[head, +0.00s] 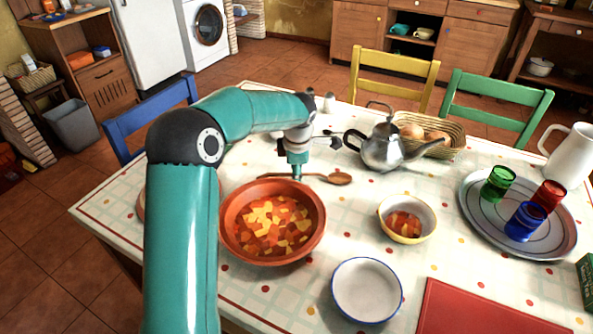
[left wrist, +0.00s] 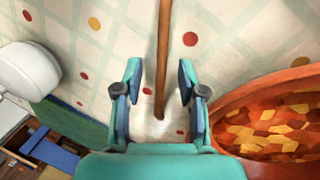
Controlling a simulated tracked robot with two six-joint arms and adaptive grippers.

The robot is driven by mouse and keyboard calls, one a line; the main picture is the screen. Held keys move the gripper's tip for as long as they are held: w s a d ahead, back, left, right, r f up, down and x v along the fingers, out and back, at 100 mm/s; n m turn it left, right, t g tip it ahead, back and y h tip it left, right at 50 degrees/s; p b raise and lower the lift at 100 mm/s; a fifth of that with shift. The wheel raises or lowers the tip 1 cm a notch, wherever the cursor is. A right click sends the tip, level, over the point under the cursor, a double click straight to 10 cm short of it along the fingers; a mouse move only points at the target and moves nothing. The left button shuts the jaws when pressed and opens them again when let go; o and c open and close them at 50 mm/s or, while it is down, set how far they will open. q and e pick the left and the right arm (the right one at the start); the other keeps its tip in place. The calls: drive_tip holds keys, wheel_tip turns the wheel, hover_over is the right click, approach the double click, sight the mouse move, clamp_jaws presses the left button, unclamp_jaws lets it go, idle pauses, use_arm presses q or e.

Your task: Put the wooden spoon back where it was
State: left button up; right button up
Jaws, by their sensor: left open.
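The wooden spoon (head: 340,178) lies on the tablecloth just behind the terracotta bowl of stew (head: 231,238), its round end to the right. My left gripper (head: 297,174) points down over the spoon's handle. In the left wrist view the handle (left wrist: 164,45) runs between the two open fingers (left wrist: 160,78), with a gap on each side. The terracotta bowl's rim (left wrist: 238,105) is close to the right finger there. My right gripper is not in view.
A metal kettle (head: 381,150) stands right of the gripper, before a bread basket (head: 457,131). A small yellow bowl (head: 405,233), an empty white bowl (head: 366,290) and a round tray (head: 480,222) with three coloured glasses are further right. A blue chair (head: 128,120) stands at the left edge.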

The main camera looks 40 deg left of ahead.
use_arm(q)
drive_tip(key=v, duration=1.1)
drive_tip(key=shift+d+r, duration=0.15)
drive_tip(key=shift+r, duration=0.2)
